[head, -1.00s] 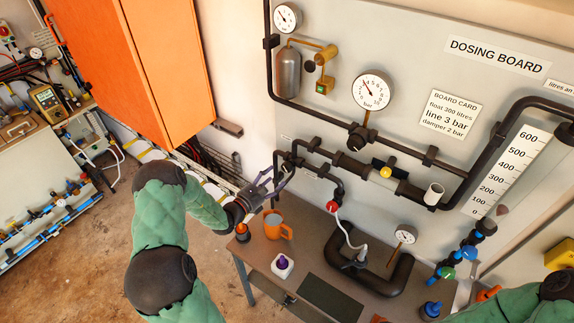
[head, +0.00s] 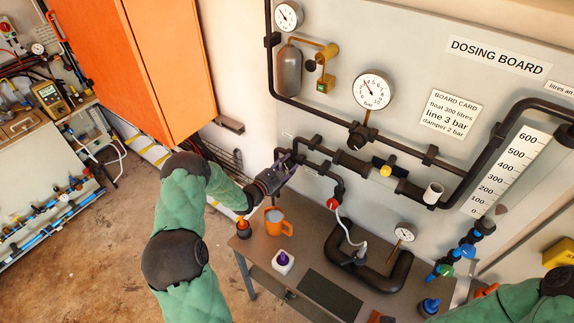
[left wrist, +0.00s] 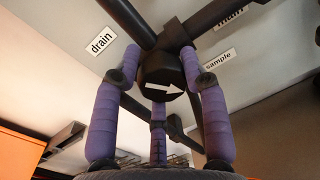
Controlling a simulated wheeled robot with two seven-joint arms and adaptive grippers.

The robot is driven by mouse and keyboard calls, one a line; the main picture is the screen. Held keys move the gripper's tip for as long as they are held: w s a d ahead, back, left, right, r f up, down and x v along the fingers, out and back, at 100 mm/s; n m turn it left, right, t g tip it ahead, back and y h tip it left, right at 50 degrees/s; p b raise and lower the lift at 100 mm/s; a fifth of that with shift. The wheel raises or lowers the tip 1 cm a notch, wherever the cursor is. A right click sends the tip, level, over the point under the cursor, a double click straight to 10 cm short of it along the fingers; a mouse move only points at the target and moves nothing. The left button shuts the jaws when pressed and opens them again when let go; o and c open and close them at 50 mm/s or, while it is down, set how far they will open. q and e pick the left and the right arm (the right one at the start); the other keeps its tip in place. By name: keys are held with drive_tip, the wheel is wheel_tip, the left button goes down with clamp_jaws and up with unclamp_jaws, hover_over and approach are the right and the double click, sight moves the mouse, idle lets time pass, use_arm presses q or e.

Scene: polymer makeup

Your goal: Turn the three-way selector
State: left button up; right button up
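The three-way selector (left wrist: 164,68) is a round black knob with a white arrow (left wrist: 164,88) that points right in the left wrist view. The labels "drain" (left wrist: 102,41) and "sample" (left wrist: 219,59) sit left and right of it, with a partly cut "main" label (left wrist: 230,18) above right. My left gripper (left wrist: 161,62) has purple fingers on both sides of the knob and one below it. The side fingertips bend in and seem to touch the knob. In the head view my left gripper (head: 285,172) hides the selector at the left pipe junction. My right gripper is not visible.
A small table (head: 258,250) below the board holds an orange mug (head: 277,222), a white block with a purple knob (head: 283,261) and a thick black pipe loop (head: 372,275). Black pipes and a gauge (head: 372,89) fill the board. An orange cabinet (head: 160,60) stands left.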

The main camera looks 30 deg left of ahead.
use_arm(q)
drive_tip(key=c, duration=0.4)
